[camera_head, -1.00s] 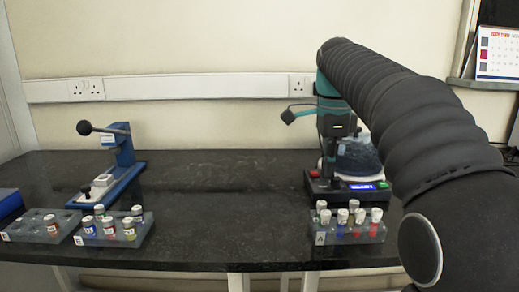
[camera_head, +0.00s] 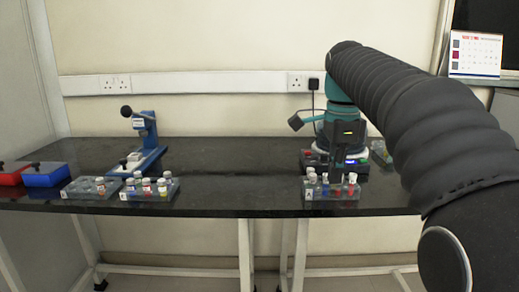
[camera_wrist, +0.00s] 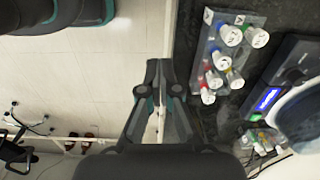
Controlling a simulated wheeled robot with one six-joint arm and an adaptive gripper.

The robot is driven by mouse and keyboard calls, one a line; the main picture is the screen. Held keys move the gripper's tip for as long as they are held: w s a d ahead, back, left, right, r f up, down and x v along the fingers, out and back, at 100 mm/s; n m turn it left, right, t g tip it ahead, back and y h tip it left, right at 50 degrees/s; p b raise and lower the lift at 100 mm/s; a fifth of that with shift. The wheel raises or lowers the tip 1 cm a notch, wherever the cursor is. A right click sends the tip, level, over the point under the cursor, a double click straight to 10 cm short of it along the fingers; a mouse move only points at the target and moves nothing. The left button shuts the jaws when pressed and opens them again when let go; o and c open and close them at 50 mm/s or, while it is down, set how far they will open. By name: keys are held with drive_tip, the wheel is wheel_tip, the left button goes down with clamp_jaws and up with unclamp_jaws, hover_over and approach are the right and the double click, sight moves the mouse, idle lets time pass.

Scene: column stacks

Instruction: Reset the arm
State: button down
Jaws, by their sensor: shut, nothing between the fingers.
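My arm reaches in from the right of the head view, with my gripper (camera_head: 338,180) hanging downward in front of the table's right part. In the wrist view my gripper (camera_wrist: 160,70) is shut and empty, its fingertips together over the pale floor beside the table edge. A clear rack marked A (camera_head: 318,195) with several capped vials stands near the table's front edge, partly behind my gripper in the head view. The same rack (camera_wrist: 207,42) lies right of my fingertips in the wrist view, apart from them.
The dark table (camera_head: 240,185) has a clear middle. A device with a lit display (camera_head: 357,162) stands behind the rack. A blue lever press (camera_head: 145,145), two more racks (camera_head: 92,187) (camera_head: 150,188), a blue box (camera_head: 45,177) and a red box (camera_head: 12,175) are at left.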

drive_tip(key=s+f+n+t, duration=0.5)
drive_tip(key=s+f+n, duration=1.2)
drive_tip(key=s, duration=0.5)
drive_tip(key=shift+s+a+f, duration=0.15)
drive_tip(key=shift+f, duration=0.6)
